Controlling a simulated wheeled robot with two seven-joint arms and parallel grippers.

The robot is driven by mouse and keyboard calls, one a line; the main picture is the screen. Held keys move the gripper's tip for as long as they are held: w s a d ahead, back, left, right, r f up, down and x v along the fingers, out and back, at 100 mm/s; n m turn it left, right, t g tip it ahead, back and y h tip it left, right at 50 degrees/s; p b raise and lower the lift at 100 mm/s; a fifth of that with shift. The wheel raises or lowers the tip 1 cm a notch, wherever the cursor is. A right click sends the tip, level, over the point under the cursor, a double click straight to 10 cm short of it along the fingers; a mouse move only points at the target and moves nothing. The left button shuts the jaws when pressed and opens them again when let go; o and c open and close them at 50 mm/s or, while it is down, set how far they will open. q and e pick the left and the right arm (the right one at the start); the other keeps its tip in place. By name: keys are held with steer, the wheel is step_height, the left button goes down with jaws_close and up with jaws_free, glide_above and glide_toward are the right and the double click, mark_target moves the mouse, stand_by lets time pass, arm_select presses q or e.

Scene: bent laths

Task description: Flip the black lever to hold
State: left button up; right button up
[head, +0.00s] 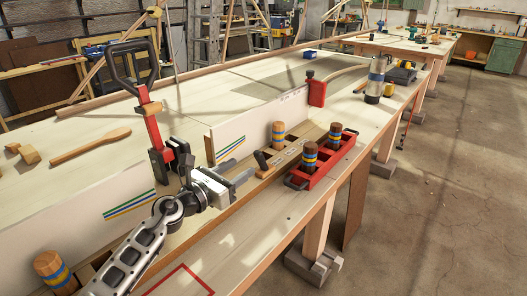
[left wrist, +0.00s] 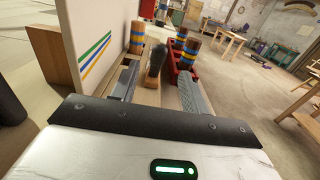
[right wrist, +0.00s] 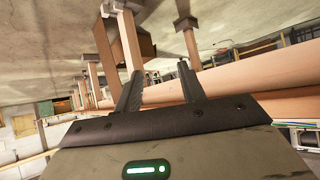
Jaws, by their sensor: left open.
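The black lever (head: 262,160) has a rounded dark grip. It stands tilted at the near end of a metal plate (head: 287,156) on a wooden rail beside the pale upright panel. In the left wrist view the lever (left wrist: 156,62) shows between my left fingertips, apart from both as far as I can tell. My left gripper (head: 240,178) is open and empty, just short of the lever; it also shows in the left wrist view (left wrist: 158,78). My right gripper (right wrist: 160,70) is open and empty, away from the lever. Any "hold" marking is too small to read.
A red tray (head: 325,168) with striped wooden pegs stands right of the lever. The pale panel (head: 262,122) stands close on its left. A red clamp (head: 152,125) rises behind my left arm. In the right wrist view a wooden beam (right wrist: 245,78) lies near my right fingers.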

mark_target(256, 158)
arm_select(q)
steer(key=b+x, duration=0.2)
steer(key=x, duration=0.7)
steer(key=shift+w+d+f+b, duration=0.15)
steer(key=shift+w+b, duration=0.1)
steer(key=shift+b, duration=0.15)
steer(key=shift+w+d, duration=0.25)
steer(key=shift+w, duration=0.2)
jaws_close()
